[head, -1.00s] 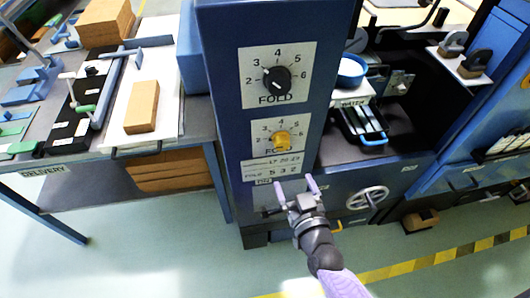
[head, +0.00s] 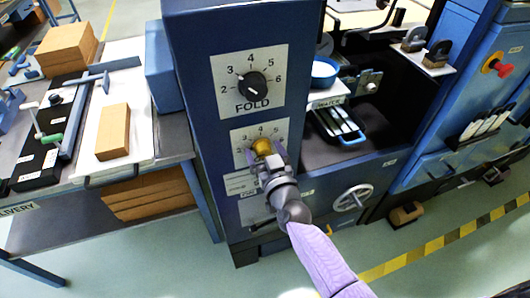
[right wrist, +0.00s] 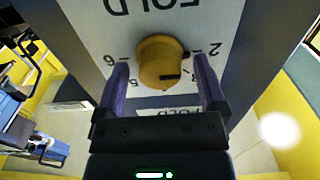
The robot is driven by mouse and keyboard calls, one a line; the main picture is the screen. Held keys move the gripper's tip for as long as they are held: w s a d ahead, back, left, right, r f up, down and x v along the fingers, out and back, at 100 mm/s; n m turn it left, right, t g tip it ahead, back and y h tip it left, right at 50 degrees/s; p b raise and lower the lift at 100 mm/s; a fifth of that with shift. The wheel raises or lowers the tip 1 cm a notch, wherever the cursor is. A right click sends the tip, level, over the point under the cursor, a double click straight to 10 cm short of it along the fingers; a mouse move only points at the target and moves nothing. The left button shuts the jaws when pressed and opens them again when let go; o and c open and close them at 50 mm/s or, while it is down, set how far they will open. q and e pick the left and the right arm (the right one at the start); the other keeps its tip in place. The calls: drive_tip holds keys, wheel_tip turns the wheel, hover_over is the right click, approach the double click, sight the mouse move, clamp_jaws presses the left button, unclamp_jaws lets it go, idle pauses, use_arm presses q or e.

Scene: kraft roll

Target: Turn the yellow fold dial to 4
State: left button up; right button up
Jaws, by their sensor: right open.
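The yellow fold dial (head: 261,146) sits on a white scale plate on the front of the blue column. It also shows in the right wrist view (right wrist: 160,62), where the plate appears upside down. A dark mark on its face lies toward the side with the 2; I cannot read the exact number. My right gripper (head: 263,160) is at the dial. In the right wrist view its open fingers (right wrist: 161,78) stand on either side of the dial, with gaps between them and it. The gripper hides the lower part of the dial's plate in the head view. My left gripper is not in view.
A black fold dial (head: 252,85) sits on its own plate (head: 250,62) just above. A handwheel (head: 352,197) and a blue-handled tray (head: 340,127) are to the right. A bench with cardboard blocks (head: 113,131) stands to the left.

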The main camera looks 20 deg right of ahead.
clamp_jaws()
drive_tip(key=shift+m, duration=0.3)
drive_tip(key=m, duration=0.3)
drive_tip(key=shift+m, duration=0.3)
drive_tip(key=m, duration=0.4)
drive_tip(key=shift+d+m, duration=0.1)
drive_tip(key=shift+m, duration=0.2)
drive_tip(key=m, duration=0.4)
drive_tip(key=shift+f+b, duration=0.1)
drive_tip(key=shift+b, duration=0.2)
drive_tip(key=m, duration=0.4)
drive_tip(key=shift+d+m+b, duration=0.1)
drive_tip(key=shift+m+b, duration=0.2)
drive_tip(key=shift+b, duration=0.05)
drive_tip(key=shift+m, duration=0.3)
